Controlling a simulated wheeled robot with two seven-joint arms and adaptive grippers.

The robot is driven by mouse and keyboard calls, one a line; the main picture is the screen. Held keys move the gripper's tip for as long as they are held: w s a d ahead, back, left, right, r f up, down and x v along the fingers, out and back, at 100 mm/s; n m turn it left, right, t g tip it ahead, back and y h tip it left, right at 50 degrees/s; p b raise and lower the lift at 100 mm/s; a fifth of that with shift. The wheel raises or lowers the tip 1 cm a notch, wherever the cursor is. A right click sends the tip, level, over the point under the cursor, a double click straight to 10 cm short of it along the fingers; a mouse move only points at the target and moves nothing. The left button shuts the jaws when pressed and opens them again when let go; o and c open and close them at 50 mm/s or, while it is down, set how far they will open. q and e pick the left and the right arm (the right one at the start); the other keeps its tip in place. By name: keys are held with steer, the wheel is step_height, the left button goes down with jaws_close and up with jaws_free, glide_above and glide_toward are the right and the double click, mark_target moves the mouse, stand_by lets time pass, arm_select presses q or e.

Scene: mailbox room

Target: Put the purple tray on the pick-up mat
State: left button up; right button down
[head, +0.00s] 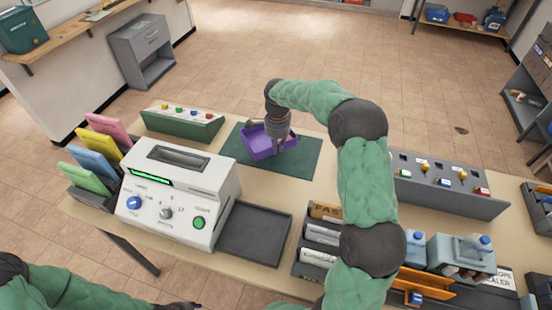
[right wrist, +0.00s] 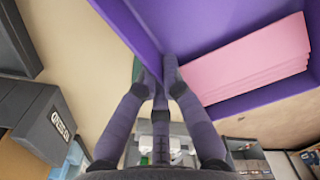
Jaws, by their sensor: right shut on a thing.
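The purple tray (head: 258,146) is over the left part of the dark green mat (head: 300,162) at the back of the table. In the right wrist view the tray (right wrist: 215,22) is large and close, with a stack of pink sheets (right wrist: 250,62) inside. My right gripper (head: 282,143) is shut on a wall of the tray, with its fingertips (right wrist: 166,75) on either side. I cannot tell whether the tray touches the mat. Of my left arm, only a green sleeve and a dark end part (head: 180,305) show at the bottom edge, too cut off to judge.
A white machine (head: 180,190) and a dark flat tray (head: 253,233) stand in front of the mat. A green box with coloured knobs (head: 182,122) is to its left, and a grey switch panel (head: 450,186) is to its right. Organisers fill the front right.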

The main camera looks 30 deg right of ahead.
mark_target(277, 166)
steer(key=shift+f+b, duration=0.7)
steer(key=shift+f, duration=2.4)
steer(key=shift+f, duration=0.2)
steer(key=c, duration=1.4)
jaws_free()
steer(key=shift+r, duration=0.1)
step_height(277, 166, up, 12)
steer(key=p, duration=0.3)
steer(key=shift+r, duration=0.1)
steer(key=shift+r, duration=0.1)
